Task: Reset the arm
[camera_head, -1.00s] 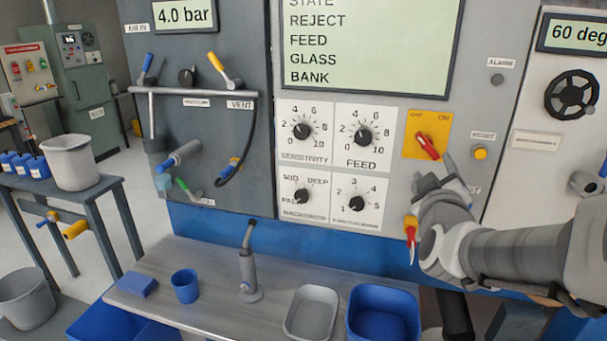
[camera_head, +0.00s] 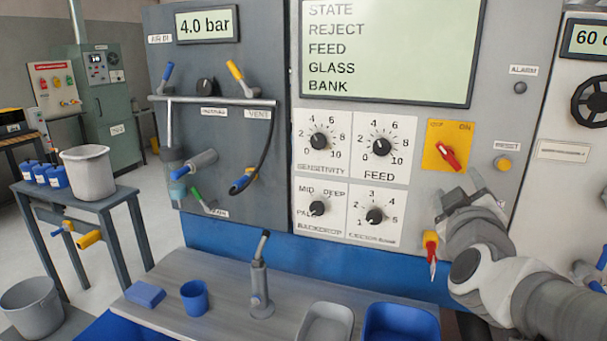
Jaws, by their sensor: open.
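My gripper (camera_head: 463,192) is at the right of the view, in front of the lower right part of the grey control panel (camera_head: 476,110). Its fingers point up towards the panel, apart and with nothing seen between them. It is just below the red switch (camera_head: 449,157) on its yellow OFF/ON plate and left of and below the yellow reset button (camera_head: 503,163). I cannot tell whether it touches the panel. My arm runs from it to the lower right corner. A red handle (camera_head: 431,252) on a yellow mount is left of the wrist.
A metal bench (camera_head: 225,301) below the panel bears a blue block (camera_head: 145,293), a blue cup (camera_head: 194,298) and an upright grey fixture (camera_head: 260,291). A grey tray (camera_head: 325,325) and a blue bin (camera_head: 400,324) are at its right. Dials and a screen (camera_head: 385,45) are on the panel.

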